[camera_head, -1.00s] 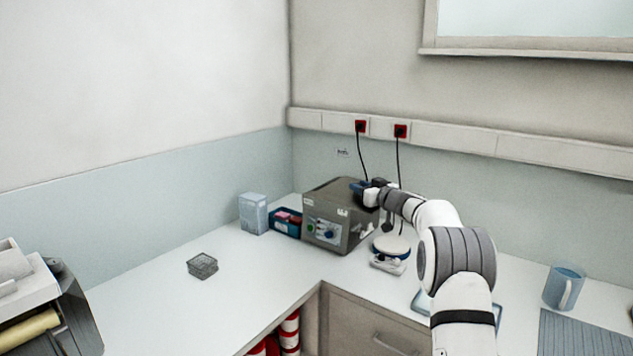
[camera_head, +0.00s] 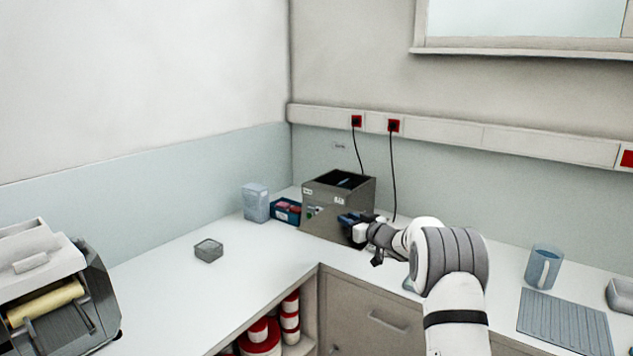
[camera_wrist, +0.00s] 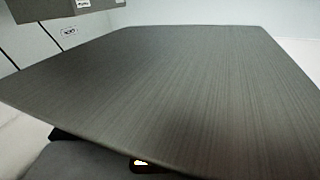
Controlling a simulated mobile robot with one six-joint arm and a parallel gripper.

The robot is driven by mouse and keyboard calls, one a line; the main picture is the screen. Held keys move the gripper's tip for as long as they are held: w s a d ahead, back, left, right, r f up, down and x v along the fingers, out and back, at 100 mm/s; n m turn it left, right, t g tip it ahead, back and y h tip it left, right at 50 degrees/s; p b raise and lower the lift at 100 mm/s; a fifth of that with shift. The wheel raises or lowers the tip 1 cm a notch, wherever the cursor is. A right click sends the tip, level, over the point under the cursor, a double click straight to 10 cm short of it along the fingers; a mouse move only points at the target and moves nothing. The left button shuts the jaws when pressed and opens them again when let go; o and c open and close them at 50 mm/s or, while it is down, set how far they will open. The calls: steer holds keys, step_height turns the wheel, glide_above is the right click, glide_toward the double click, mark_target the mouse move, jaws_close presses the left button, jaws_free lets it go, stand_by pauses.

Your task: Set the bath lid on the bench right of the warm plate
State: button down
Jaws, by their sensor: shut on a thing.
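The bath lid (camera_wrist: 170,85) is a flat, dark brushed-metal panel that fills most of the wrist view. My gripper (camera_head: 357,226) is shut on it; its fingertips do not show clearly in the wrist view. In the head view the lid (camera_head: 328,222) appears as a dark panel in front of the bath, covering much of its control face. The grey bath (camera_head: 364,194) stands in the bench corner with its top open and dark inside. The warm plate cannot be made out now, with the lid, gripper and arm in that area.
Left of the bath stand a blue box (camera_head: 256,203) and a dark blue tray with pink contents (camera_head: 287,218). A small grey container (camera_head: 208,251) sits on the left bench. Cables hang behind the bath.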

steer(key=s+f+m+t+h+b, duration=0.1)
steer(key=s+f+m+h, duration=0.1)
steer(key=s+f, duration=0.6)
steer(key=s+f+m+t+h, duration=0.1)
steer(key=s+f+h, duration=0.2)
steer(key=s+f, duration=0.5)
steer(key=s+d+f+m+h, duration=0.2)
steer(key=s+f, duration=0.1)
steer(key=s, duration=0.4)
steer(key=s+d+f+m+t+h, duration=0.1)
steer(key=s+d+f+m+h, duration=0.1)
steer(key=s, duration=0.5)
steer(key=shift+d+f+h+b, duration=0.3)
steer(key=shift+d+f+h, duration=0.2)
steer(key=shift+d, duration=0.05)
steer(key=shift+s, duration=0.1)
